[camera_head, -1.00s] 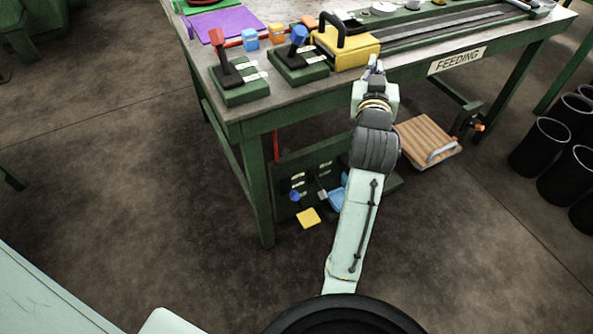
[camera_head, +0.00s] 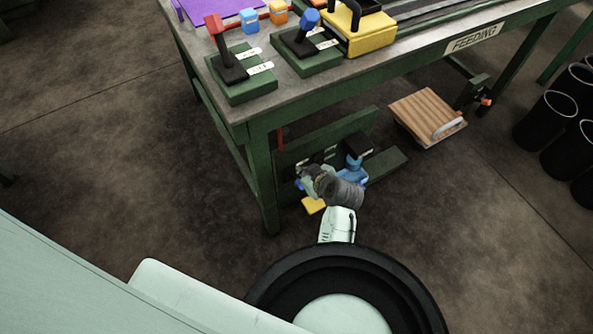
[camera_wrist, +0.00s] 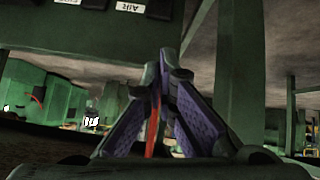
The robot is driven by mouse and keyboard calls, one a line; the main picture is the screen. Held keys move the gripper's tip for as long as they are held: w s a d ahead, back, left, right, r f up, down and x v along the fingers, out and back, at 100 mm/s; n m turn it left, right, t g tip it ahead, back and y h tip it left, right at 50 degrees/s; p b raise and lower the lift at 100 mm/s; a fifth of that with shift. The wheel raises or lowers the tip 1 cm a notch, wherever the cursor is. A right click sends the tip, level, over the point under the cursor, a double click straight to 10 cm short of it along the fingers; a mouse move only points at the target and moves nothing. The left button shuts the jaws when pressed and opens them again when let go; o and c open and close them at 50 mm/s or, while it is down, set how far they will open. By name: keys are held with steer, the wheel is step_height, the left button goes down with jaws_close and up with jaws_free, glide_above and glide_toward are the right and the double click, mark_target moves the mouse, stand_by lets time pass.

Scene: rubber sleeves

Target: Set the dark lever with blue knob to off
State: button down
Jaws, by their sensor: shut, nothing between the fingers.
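A dark lever with a blue knob (camera_head: 307,22) stands tilted on a green base on the bench top. Another blue knob (camera_head: 299,185) shows partly at the low green panel (camera_head: 290,160) under the bench, mostly hidden by my arm. My gripper (camera_head: 307,174) is reached down in front of that panel, well below the bench top. In the wrist view my gripper (camera_wrist: 165,65) is shut and empty, its purple-padded fingers meeting at the tips. The panel (camera_wrist: 60,35) with white labels hangs across the top of that view; no blue knob shows there.
Under the bench are a light-blue object (camera_head: 353,170) and a yellow piece (camera_head: 313,205). A wooden board (camera_head: 428,115) is to the right, near black bins (camera_head: 547,118).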

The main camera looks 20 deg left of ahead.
steer(key=p, duration=0.1)
glide_above(297, 180)
step_height(297, 180, down, 9)
steer(key=shift+r, duration=0.1)
steer(key=shift+s+d+f, duration=0.15)
steer(key=shift+d+f, duration=0.25)
steer(key=shift+f, duration=0.3)
steer(key=shift+f, duration=0.1)
steer(key=shift+s+d, duration=0.1)
steer(key=shift+d, duration=0.05)
